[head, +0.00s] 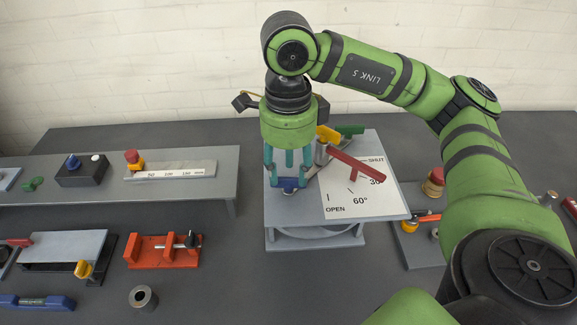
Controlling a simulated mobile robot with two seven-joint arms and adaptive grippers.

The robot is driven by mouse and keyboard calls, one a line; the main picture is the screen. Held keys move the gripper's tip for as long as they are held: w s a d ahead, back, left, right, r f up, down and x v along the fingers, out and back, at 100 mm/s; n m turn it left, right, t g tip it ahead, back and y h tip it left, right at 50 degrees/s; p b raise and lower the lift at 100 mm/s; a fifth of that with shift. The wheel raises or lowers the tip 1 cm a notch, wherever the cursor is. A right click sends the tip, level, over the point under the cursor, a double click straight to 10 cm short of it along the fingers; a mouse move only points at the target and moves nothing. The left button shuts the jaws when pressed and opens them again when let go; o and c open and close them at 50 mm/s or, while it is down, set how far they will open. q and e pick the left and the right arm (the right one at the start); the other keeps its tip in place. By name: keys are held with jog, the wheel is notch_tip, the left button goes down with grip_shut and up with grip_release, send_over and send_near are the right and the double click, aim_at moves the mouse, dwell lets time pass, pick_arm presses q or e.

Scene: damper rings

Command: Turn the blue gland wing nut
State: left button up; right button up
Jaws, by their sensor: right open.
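The blue gland wing nut (288,183) sits on the left part of a grey stand that carries a white dial plate (350,203). The plate is marked OPEN, 60°, 30 and SHUT. My right gripper (289,177) points down over the wing nut, with its teal fingers spread open around it. The fingers hide part of the nut, and I cannot tell whether they touch it. A red lever (357,166) on the same stand lies just right of the fingers. My left gripper is out of view.
Yellow and green handles (350,130) rise right behind the gripper. A raised grey shelf (100,195) on the left holds a scale block with a red knob (133,158). An orange vise (162,251) and a metal ring (142,298) lie front left. The table front centre is clear.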

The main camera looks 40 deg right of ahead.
jog(key=shift+r, duration=0.3)
jog(key=shift+r+p, duration=2.05)
jog(key=shift+r, duration=0.95)
